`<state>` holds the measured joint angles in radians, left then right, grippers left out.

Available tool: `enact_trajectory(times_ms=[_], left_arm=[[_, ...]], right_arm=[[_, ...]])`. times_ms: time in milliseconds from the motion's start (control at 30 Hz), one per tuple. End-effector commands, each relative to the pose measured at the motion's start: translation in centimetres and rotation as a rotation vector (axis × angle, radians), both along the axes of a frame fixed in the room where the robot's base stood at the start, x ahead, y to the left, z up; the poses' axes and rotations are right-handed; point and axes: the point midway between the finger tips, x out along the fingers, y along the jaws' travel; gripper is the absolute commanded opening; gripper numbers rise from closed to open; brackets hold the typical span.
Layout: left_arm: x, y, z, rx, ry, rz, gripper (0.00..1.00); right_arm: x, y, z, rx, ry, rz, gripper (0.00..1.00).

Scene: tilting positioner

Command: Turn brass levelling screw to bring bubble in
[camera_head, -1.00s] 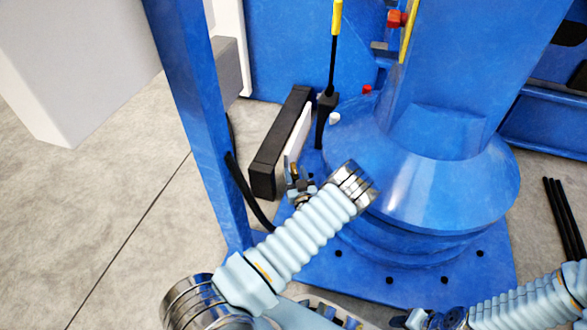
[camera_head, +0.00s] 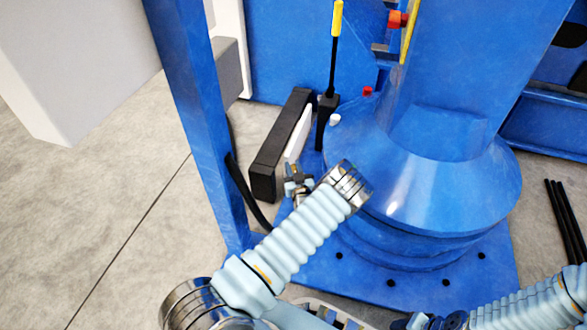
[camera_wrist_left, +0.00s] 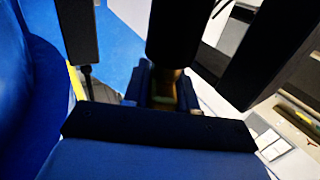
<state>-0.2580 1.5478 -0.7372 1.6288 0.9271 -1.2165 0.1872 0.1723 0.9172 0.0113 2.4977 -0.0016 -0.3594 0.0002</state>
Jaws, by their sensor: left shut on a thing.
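My left gripper (camera_head: 297,178) is beside the blue pedestal (camera_head: 440,190), low down near the black and white bar. In the left wrist view its two blue fingers (camera_wrist_left: 163,88) are closed around a small brass-coloured piece, seemingly the brass levelling screw (camera_wrist_left: 167,80), which is mostly hidden and in shadow. A dark cylinder stands just beyond it. I cannot make out the bubble in either view. My right gripper (camera_head: 425,319) is at the bottom edge of the head view, partly cut off, and its fingers are unclear.
A blue post (camera_head: 195,120) stands left of my left arm. A black and white bar (camera_head: 283,140) and a black lever with yellow grip (camera_head: 336,20) stand behind the gripper. Black rods (camera_head: 567,222) lie at right. Open floor (camera_head: 90,200) is at left.

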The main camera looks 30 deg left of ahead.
Motion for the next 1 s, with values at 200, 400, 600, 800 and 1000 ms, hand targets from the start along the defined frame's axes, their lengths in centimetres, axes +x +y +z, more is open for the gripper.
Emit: enact_trajectory(times_ms=[200, 400, 600, 800, 1000], left_arm=[[0.0, 0.0, 0.0, 0.001, 0.001, -0.031, 0.00], [0.0, -0.1, 0.0, 0.000, 0.003, -0.132, 0.00], [0.1, -0.2, 0.0, 0.000, 0.003, -0.289, 0.00], [0.2, -0.4, 0.0, -0.001, 0.002, -0.454, 0.00], [0.3, -0.6, 0.0, -0.001, -0.001, -0.594, 0.00]], right_arm=[[0.0, 0.0, 0.1, 0.000, 0.000, 0.000, 0.43], [0.0, 0.0, 0.4, 0.000, 0.001, 0.000, 0.43], [0.0, 0.0, 0.8, 0.000, 0.002, 0.001, 0.43], [-0.1, 0.0, 1.0, 0.000, 0.002, 0.002, 0.43], [-0.1, 0.0, 1.1, 0.000, 0.002, 0.002, 0.43]])
